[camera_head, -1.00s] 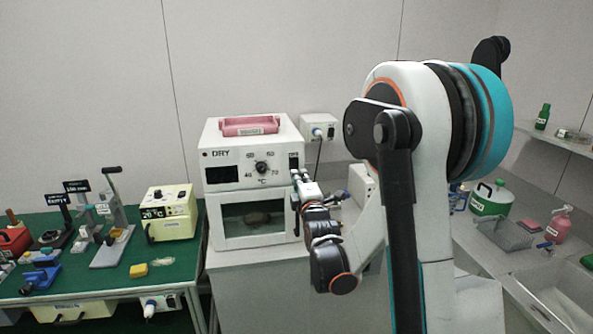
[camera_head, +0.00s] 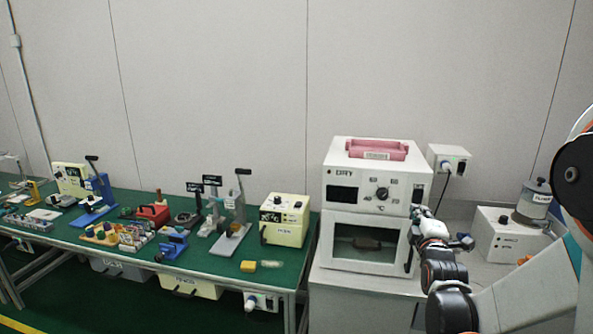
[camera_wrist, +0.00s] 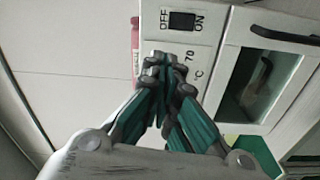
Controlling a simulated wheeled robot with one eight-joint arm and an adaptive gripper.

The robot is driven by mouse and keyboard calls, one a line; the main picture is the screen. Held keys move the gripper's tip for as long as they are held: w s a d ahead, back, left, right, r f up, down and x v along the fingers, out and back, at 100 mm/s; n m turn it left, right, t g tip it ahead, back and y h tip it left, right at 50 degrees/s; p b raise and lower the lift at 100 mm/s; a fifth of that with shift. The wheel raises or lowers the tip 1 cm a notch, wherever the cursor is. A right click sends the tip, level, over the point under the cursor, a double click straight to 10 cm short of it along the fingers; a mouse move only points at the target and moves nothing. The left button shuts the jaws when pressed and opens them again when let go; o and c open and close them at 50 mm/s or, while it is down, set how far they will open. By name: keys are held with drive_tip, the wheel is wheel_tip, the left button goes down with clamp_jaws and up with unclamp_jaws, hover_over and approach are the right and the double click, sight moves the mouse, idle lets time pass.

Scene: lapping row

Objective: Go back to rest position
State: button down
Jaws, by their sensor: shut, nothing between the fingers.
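My gripper (camera_wrist: 168,78) is shut and empty in the wrist view, its two green-padded fingers together in front of the DRY oven's front panel. The panel's OFF/ON switch (camera_wrist: 183,20) is just beyond the fingertips. In the head view the white DRY oven (camera_head: 338,216) stands on a cabinet, its window door shut with a dark item visible inside. My arm reaches from the right edge to the oven's right side. My gripper (camera_head: 418,214) is small there, near the switch; I cannot tell whether it touches.
A pink tray (camera_head: 376,149) lies on top of the oven. A green bench (camera_head: 210,262) with several presses and small tools runs along the left. A white box (camera_head: 495,240) with a grey pot (camera_head: 533,198) stands at right. A wall socket (camera_head: 449,158) has a cable hanging down.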

drive_tip(key=s+a+m+g+y, duration=0.3)
drive_tip(key=s+a+m+g, duration=0.4)
drive_tip(key=s+a, duration=0.6)
drive_tip(key=s+a+f+m+g, duration=0.2)
drive_tip(key=s+m, duration=0.1)
drive_tip(key=s, duration=0.7)
drive_tip(key=s+a+f+m+g+y, duration=0.1)
drive_tip(key=s+a+f+m, duration=0.1)
drive_tip(key=s, duration=0.8)
drive_tip(key=shift+s+f+m+g, duration=0.3)
drive_tip(key=shift+f+m+g, duration=0.1)
drive_tip(key=shift+f+m, duration=0.3)
drive_tip(key=shift+w, duration=0.15)
